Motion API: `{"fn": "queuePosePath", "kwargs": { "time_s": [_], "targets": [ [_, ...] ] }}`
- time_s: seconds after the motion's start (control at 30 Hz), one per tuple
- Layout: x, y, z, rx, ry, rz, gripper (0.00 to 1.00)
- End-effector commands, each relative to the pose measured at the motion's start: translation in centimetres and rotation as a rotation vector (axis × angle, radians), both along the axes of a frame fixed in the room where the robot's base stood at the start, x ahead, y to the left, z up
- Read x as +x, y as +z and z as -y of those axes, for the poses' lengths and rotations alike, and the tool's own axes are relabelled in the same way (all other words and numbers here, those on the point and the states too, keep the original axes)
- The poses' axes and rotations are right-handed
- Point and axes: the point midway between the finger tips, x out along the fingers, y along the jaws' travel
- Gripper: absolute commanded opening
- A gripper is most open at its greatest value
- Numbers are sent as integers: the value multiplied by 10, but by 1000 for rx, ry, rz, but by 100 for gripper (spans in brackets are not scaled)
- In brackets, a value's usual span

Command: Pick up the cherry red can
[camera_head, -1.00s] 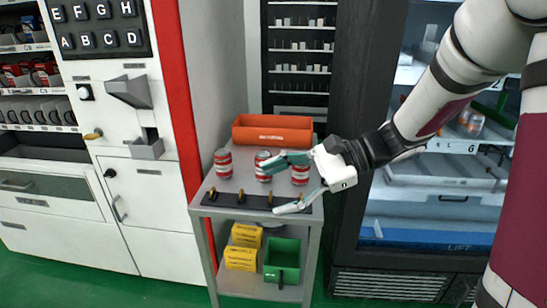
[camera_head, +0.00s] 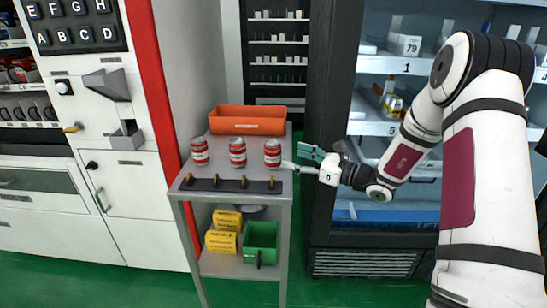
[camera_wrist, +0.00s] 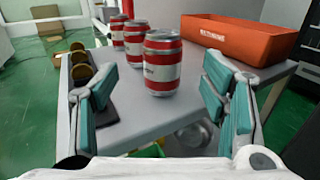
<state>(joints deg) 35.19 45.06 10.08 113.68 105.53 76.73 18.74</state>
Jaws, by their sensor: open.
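Three red cans with pale bands stand upright in a row on the grey cart top: a left can (camera_head: 200,151), a middle can (camera_head: 237,152) and a right can (camera_head: 272,153). I cannot tell by shade which is the cherry red one. My gripper (camera_head: 300,160) is open and empty at the cart's right edge, just right of the right can and pointing left at it. In the wrist view, the nearest can (camera_wrist: 162,66) stands ahead between the teal fingers, clear of them. The other two cans (camera_wrist: 135,40) (camera_wrist: 117,30) line up behind it, partly overlapped.
An orange bin (camera_head: 248,121) sits at the back of the cart (camera_head: 222,172). A dark strip with brass pegs (camera_head: 230,185) runs along its front edge. Yellow boxes (camera_head: 222,242) and a green bin (camera_head: 260,242) are on the lower shelf. A glass-fronted cooler (camera_head: 375,215) stands to the right.

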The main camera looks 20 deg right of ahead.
Motion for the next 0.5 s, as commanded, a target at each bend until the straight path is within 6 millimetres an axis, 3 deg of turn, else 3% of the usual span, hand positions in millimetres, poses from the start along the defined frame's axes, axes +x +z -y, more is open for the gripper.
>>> {"fn": "queuePosePath", "kwargs": {
  "time_s": [0.13, 0.5],
  "targets": [
    [16, 0, -16, -1, 3, 1, 67],
    [36, 2, -31, -1, 3, 1, 67]
  ]
}}
